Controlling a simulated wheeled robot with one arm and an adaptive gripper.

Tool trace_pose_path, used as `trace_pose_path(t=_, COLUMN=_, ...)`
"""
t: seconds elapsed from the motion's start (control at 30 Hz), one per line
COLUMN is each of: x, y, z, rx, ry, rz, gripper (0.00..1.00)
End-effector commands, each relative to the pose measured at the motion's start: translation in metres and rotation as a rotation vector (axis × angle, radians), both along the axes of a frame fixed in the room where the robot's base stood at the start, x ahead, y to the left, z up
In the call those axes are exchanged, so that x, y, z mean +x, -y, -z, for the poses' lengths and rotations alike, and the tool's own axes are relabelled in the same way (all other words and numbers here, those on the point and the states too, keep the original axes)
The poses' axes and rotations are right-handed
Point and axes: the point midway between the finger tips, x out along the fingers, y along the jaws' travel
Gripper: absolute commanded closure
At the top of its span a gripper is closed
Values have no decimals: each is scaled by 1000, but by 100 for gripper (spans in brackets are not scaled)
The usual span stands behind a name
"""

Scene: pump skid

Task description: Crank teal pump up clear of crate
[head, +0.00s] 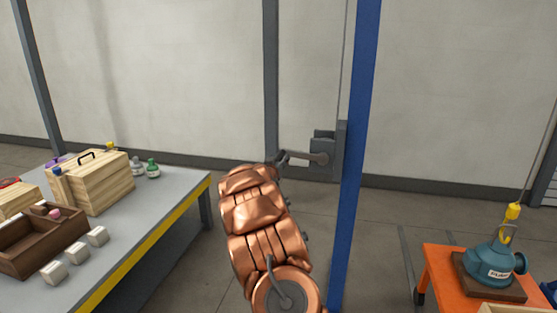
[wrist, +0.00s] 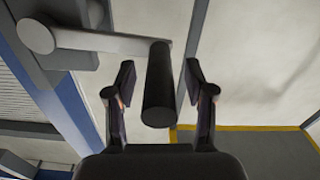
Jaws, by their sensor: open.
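The teal pump (head: 494,262) sits upright on a dark brown base on the orange table at the lower right. A yellow hook block (head: 512,212) on a thin cable is just above it; I cannot tell whether it bears load. A pale wooden edge (head: 500,309), perhaps the crate, is cut off at the bottom. The grey winch (head: 323,147) on the blue post carries a crank arm (head: 305,157). My gripper (wrist: 159,75) is open, with the dark crank grip (wrist: 158,95) between its fingers and visible gaps on both sides. In the head view my arm mostly hides it.
The blue post (head: 357,130) stands just right of my arm. A grey workbench (head: 150,215) at left holds wooden boxes (head: 90,180), a brown tray (head: 35,238), bottles and white blocks.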

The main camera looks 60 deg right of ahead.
Motion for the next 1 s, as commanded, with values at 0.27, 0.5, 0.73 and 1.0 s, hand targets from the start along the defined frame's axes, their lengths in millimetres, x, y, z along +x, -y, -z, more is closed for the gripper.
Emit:
trace_pose_path(t=0.27, x=0, y=1, z=0, rx=0, ry=0, rz=0, gripper=46)
trace_pose_path(t=0.5, x=1, y=1, z=0, rx=0, ry=0, rz=0, gripper=67)
trace_pose_path(t=0.73, x=1, y=1, z=0, rx=0, ry=0, rz=-1, gripper=91)
trace_pose_path(t=1.0, x=1, y=1, z=0, rx=0, ry=0, rz=-1, gripper=100)
